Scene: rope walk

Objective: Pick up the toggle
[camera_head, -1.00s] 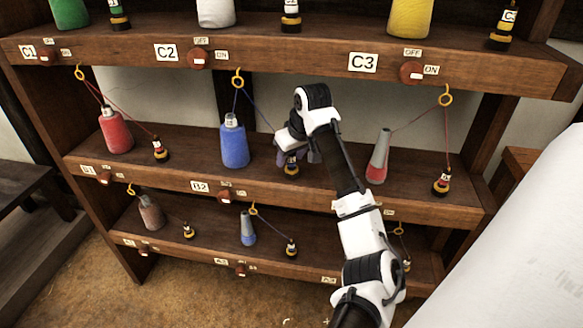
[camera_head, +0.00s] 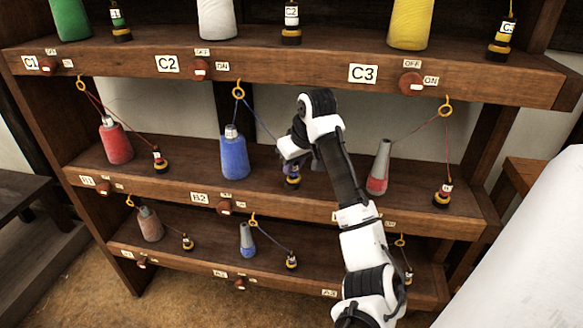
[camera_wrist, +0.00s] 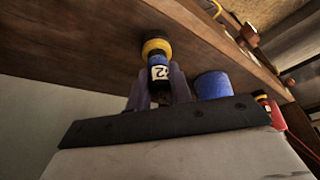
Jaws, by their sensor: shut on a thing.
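The toggle (camera_head: 293,181) is a small black piece with yellow bands, a white label and blue winding. It is at the middle shelf, right of the blue cone. My gripper (camera_head: 291,166) comes from the right and above and is shut on it. In the wrist view the toggle (camera_wrist: 158,62) is between the fingers (camera_wrist: 159,92), its label showing a "2". Its yellow and black base is close to the shelf board; I cannot tell whether they touch. A blue thread runs down from the yellow ring (camera_head: 239,92) towards it, its end hidden by my gripper.
A grey-and-red cone (camera_head: 379,168) and another banded piece (camera_head: 443,194) stand on the right. The upper shelf edge (camera_head: 300,72) overhangs the space. Threads hang from rings.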

